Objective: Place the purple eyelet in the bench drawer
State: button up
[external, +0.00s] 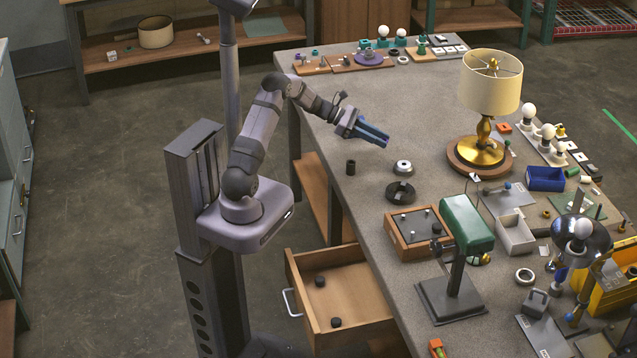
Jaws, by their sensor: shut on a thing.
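My gripper (384,138) is in the air over the left part of the bench, with its blue fingers pointing right and slightly down. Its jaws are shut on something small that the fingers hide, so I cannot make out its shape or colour. I see no clear purple eyelet in the external view. The bench drawer (372,309) is pulled open at the bench's left side, below and to the left of my gripper. Two small black round pieces lie inside it, and much of its floor is bare.
A brass table lamp (490,95) stands right of my gripper. A green-headed lamp (465,228) stands on the bench near the drawer. Dark and metal rings (400,192) and a black cylinder (350,167) sit below the gripper. A purple disc (369,59) lies on a wooden board behind.

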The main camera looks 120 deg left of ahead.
jog(key=w+d+m+h+p, duration=0.1)
jog(key=w+d+m+h, duration=0.1)
jog(key=w+d, duration=0.4)
jog(key=w+d+m+h+p, duration=0.1)
jog(key=w+d+m+h, duration=0.1)
jog(key=w+d, duration=0.5)
jog(key=w+d+f+m+h+p, duration=0.1)
jog(key=w+d+m+h+p, duration=0.1)
jog(key=w+d, duration=0.5)
jog(key=shift+d+f+h, duration=0.1)
jog(key=shift+d+h, duration=0.5)
jog(key=shift+d, duration=2.15)
jog(key=d, duration=0.3)
jog(key=d+f+m+h, duration=0.1)
jog(key=d, duration=0.2)
jog(key=w+d+m+g+h+p, duration=0.1)
jog(key=d, duration=0.2)
jog(key=shift+d+f, duration=0.3)
jog(key=shift+d, duration=0.05)
jog(key=s+d+f+m+g+h, duration=0.2)
jog(key=d+f, duration=0.1)
jog(key=d, duration=0.5)
jog(key=s+d+f+m+g+h, duration=0.1)
jog(key=s+d+f+m+h, duration=0.1)
jog(key=d, duration=0.7)
jog(key=shift+s+f+m+g+h+b, duration=0.3)
jog(key=shift+f+m+g+b, duration=0.15)
jog(key=shift+m, duration=0.15)
jog(key=shift+r, duration=0.1)
